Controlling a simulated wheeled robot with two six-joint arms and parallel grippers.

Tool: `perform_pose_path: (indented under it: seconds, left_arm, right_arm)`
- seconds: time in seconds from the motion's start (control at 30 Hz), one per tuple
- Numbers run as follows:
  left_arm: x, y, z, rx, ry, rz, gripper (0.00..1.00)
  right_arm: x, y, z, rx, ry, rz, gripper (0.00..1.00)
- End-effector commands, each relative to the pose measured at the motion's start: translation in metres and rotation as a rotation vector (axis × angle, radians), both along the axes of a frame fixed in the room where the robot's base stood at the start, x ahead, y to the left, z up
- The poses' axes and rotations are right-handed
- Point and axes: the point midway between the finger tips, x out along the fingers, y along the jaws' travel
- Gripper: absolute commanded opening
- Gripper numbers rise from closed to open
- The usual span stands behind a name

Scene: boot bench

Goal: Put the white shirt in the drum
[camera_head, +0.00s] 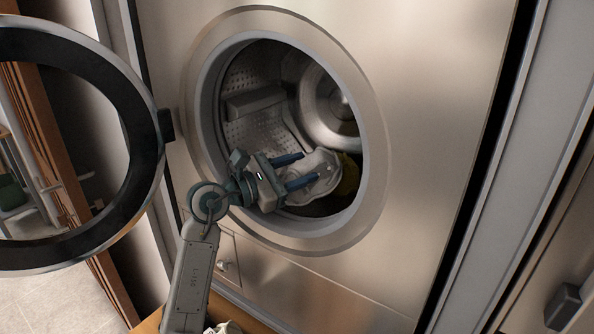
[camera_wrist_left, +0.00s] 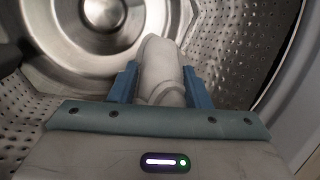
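The drum (camera_head: 250,128) is a perforated metal cylinder behind a round opening, with its door swung open to the left. My left gripper (camera_head: 308,167) reaches through the opening, low in the drum mouth. Its two blue fingers hold the white shirt (camera_head: 322,172), a crumpled pale cloth that sticks out past the fingertips into the drum. In the left wrist view the shirt (camera_wrist_left: 161,68) fills the gap between the fingers, with the drum wall (camera_wrist_left: 235,60) around it. My right gripper is not in view.
A yellow cloth (camera_head: 349,176) lies in the drum, right of the shirt. The open round door (camera_head: 138,105) stands left of my left arm. Pale cloth (camera_head: 226,328) shows at the bottom edge, by a wooden surface. The upper drum has free room.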

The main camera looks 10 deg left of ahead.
Motion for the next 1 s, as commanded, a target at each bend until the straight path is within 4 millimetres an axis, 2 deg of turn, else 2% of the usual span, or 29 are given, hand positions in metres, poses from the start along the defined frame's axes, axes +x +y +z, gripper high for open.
perform_pose_path:
  seconds: [0.03,0.1,0.47,0.7,1.0]
  left_arm:
    - [0.000,0.000,0.000,0.000,0.000,0.000,0.53]
    - [0.000,0.000,0.000,0.000,0.000,0.000,0.65]
    - [-0.002,0.003,-0.001,0.002,-0.001,0.001,0.65]
    - [-0.023,0.025,-0.006,0.007,0.000,0.002,0.65]
    - [-0.054,0.057,-0.008,0.007,0.000,0.002,0.65]
  right_arm:
    - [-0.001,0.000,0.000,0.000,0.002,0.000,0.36]
    - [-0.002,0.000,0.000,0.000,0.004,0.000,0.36]
    - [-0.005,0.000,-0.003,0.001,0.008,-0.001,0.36]
    - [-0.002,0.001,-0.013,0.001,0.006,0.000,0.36]
    - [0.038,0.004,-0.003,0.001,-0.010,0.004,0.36]
